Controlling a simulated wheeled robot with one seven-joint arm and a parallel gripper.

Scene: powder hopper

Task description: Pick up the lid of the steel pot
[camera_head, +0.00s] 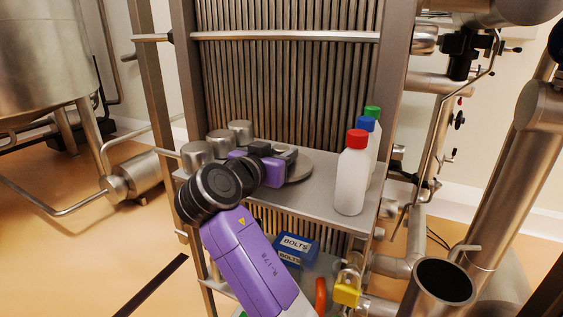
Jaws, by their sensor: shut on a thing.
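A round grey steel lid (303,164) shows at the middle of the metal shelf, partly hidden behind my gripper. My gripper (288,155) reaches over the lid from the left and is shut on it near its middle. The exact grip point is hidden by the fingers and wrist. I cannot tell whether the lid rests on something or is slightly raised. The body of the pot cannot be made out under the lid.
The shelf (325,195) also holds several small steel cylinders (241,131) at the left and white bottles with red (351,176), blue and green caps at the right. A blue bolts box (297,246) and a yellow padlock (346,290) sit lower. Shelf posts flank both sides.

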